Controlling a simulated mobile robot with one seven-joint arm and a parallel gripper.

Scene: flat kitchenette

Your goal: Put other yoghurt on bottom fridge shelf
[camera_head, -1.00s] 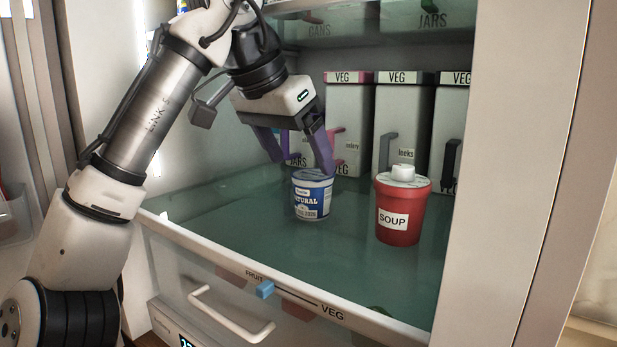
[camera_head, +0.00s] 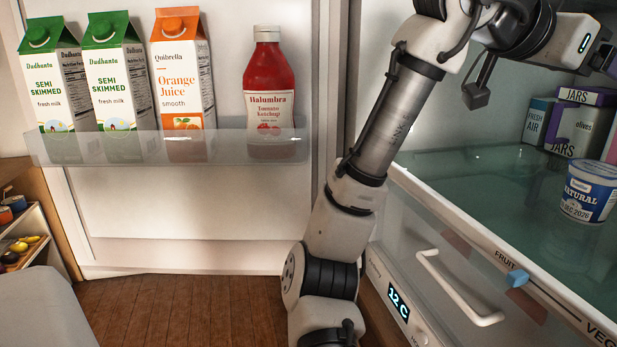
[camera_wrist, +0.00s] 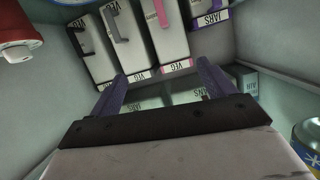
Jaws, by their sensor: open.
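A white and blue yoghurt tub (camera_head: 590,192) labelled NATURAL stands upright on the green glass fridge shelf (camera_head: 470,165), at the right of the head view. My gripper (camera_head: 606,62) is above it, apart from it, with its purple fingers cut off by the right edge. In the wrist view, which is upside down, my gripper (camera_wrist: 166,84) is open with nothing between its fingers. A blue-edged curve at the top edge there may be the tub. I see only one yoghurt for certain.
Jars boxes (camera_head: 580,128) and a fresh air box (camera_head: 536,120) stand behind the tub. The red soup pot (camera_wrist: 18,30) and veg boxes (camera_wrist: 130,45) show in the wrist view. The open door's rack (camera_head: 225,147) holds cartons and ketchup (camera_head: 268,85).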

